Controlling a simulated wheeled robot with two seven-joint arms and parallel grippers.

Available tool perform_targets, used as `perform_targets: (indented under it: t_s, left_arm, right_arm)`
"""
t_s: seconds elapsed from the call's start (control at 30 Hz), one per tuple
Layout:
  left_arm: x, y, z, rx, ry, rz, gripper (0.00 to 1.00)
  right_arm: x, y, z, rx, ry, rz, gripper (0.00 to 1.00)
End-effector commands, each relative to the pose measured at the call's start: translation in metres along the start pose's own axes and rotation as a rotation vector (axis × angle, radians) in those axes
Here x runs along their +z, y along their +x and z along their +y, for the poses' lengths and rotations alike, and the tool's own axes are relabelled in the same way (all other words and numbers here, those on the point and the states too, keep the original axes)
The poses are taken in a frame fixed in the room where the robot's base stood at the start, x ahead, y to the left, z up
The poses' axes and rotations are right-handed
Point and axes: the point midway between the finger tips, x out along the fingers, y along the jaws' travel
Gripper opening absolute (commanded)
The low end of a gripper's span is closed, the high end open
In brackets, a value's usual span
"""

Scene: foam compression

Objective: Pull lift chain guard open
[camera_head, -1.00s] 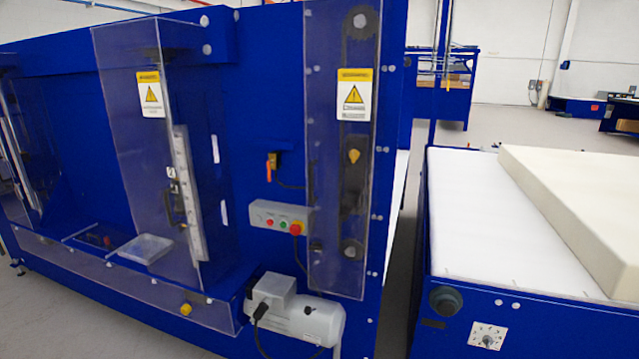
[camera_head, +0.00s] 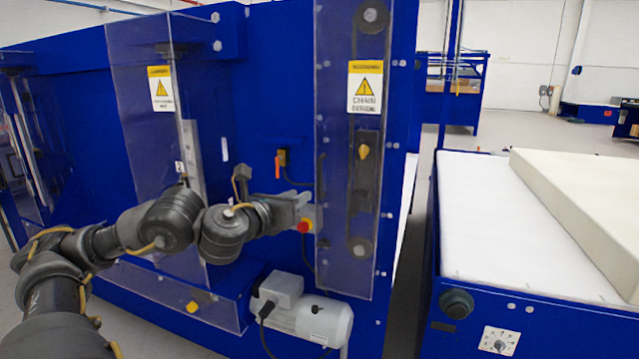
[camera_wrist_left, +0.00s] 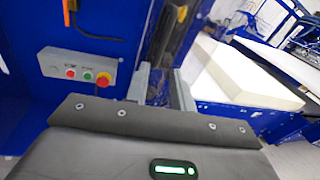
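The lift chain guard (camera_head: 335,200) is a tall clear panel on the blue machine, with a warning label (camera_head: 365,87) near its top. The chain and its round sprockets show through it, and the panel looks closed. My left gripper (camera_head: 303,207) is at the guard's left edge, near mid-height, in front of the grey button box. In the left wrist view the two grey fingers of the gripper (camera_wrist_left: 160,90) stand apart. The guard (camera_wrist_left: 170,38) rises just beyond them. I cannot tell whether the fingers touch it. My right gripper is in neither view.
The button box (camera_wrist_left: 80,70) with a red stop knob sits left of the guard. A grey motor (camera_head: 315,318) is below. An orange-handled switch (camera_head: 281,163) is above. A conveyor (camera_head: 470,210) bearing a cream foam block (camera_head: 590,190) stands to the right across a narrow gap.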

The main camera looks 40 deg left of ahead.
Motion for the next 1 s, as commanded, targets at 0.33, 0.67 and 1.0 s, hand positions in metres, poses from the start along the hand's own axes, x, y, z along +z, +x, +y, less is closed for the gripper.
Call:
perform_targets:
  t_s: [0.33,0.67,1.0]
  left_arm:
    - [0.02,-0.01,-0.003,-0.004,0.119,-0.035,0.24]
    - [0.021,0.027,-0.004,-0.004,0.106,-0.036,0.24]
    - [0.022,0.082,-0.004,-0.004,0.112,-0.034,0.24]
  right_arm:
    - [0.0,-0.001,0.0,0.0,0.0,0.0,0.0]
    - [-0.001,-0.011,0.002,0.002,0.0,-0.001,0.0]
    - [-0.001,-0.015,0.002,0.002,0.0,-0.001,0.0]
